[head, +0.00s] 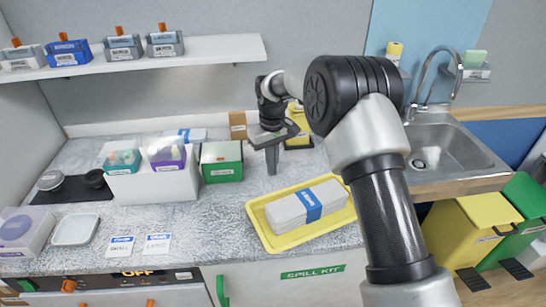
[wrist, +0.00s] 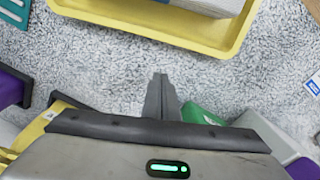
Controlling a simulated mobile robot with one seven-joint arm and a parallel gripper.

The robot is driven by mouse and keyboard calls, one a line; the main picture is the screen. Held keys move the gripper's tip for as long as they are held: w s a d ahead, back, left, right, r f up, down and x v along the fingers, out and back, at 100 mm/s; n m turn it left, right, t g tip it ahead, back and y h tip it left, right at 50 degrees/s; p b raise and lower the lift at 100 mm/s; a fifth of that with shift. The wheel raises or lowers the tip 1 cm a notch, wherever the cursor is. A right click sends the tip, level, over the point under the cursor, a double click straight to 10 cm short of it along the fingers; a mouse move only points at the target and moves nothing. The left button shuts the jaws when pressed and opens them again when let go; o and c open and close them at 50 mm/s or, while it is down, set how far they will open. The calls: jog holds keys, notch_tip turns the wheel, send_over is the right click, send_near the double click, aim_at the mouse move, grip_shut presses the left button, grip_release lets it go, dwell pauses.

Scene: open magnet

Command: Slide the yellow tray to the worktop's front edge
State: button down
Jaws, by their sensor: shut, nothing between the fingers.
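The yellow tray (head: 258,214) lies on the speckled worktop (head: 200,225), its near left corner close to the front edge. A pale grey pack with a blue band (head: 290,209) lies in it. The tray also shows at the top of the wrist view (wrist: 200,42), cut off by the frame. My gripper (head: 272,172) points down behind the tray's far left part, fingers together and empty. In the wrist view the fingertips (wrist: 160,78) are apart from the tray, with bare worktop between. My arm covers the tray's right end in the head view.
Two labels (head: 140,245) and a white dish (head: 75,229) lie front left. A sink (head: 440,145) is right.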

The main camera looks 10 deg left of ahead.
aim_at(283, 190)
notch_tip(283, 190, down, 4)
jog(key=shift+r, duration=0.1)
jog(key=shift+s+d+r, duration=0.1)
jog(key=shift+s+d, duration=1)
jog(key=shift+s, duration=0.15)
jog(key=shift+s+d, duration=0.25)
jog(key=shift+s, duration=0.05)
jog(key=shift+s+d, duration=0.3)
jog(key=shift+s, duration=0.1)
jog(key=shift+s+d, duration=0.4)
jog(key=shift+s, duration=0.05)
jog(key=shift+w, duration=0.1)
